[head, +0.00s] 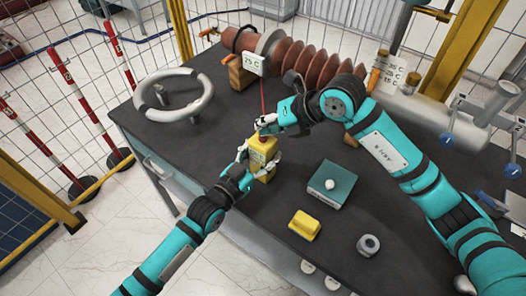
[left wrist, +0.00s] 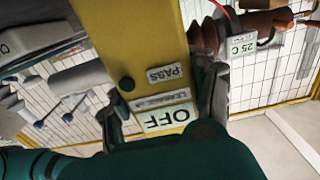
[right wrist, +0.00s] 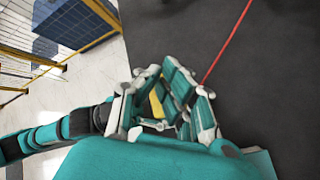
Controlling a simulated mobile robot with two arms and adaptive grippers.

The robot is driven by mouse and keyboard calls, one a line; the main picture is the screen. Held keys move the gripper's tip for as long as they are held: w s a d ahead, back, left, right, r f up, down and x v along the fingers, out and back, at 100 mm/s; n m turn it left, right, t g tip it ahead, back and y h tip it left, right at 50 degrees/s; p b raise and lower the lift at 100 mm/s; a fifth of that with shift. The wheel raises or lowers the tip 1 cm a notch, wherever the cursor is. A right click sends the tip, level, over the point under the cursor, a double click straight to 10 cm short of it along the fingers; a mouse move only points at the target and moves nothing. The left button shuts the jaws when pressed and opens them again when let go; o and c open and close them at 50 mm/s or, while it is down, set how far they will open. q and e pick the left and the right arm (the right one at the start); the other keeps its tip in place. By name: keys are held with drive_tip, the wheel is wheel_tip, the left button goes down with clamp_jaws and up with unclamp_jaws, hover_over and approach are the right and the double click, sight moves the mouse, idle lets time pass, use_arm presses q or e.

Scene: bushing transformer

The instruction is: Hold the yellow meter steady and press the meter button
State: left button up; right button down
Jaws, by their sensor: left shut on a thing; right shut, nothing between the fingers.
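The yellow meter (head: 264,146) stands on the dark table top near its left front edge in the head view. My left gripper (head: 259,166) is shut around its sides. In the left wrist view the meter's face (left wrist: 140,45) fills the middle, with a dark round button (left wrist: 127,84), a PASS label (left wrist: 164,73) and a display reading OFF (left wrist: 166,118). My right gripper (head: 265,126) is shut and empty close to the meter's top; whether it touches the meter I cannot tell. In the right wrist view a sliver of the meter (right wrist: 156,104) shows behind my right gripper's fingers.
A ribbed brown bushing (head: 315,60) with a 25 C tag (head: 252,62) lies behind, and a red lead runs down from it. A grey handwheel (head: 174,95) is at left. A teal box (head: 331,185), a yellow block (head: 304,225) and a metal nut (head: 368,244) lie in front.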

drive_tip(key=shift+f, duration=0.25)
drive_tip(key=shift+r, duration=0.1)
drive_tip(key=shift+s+r, duration=0.1)
drive_tip(key=shift+r, duration=3.3)
use_arm(q)
drive_tip(key=o, duration=1.5)
drive_tip(key=shift+s+a, duration=0.1)
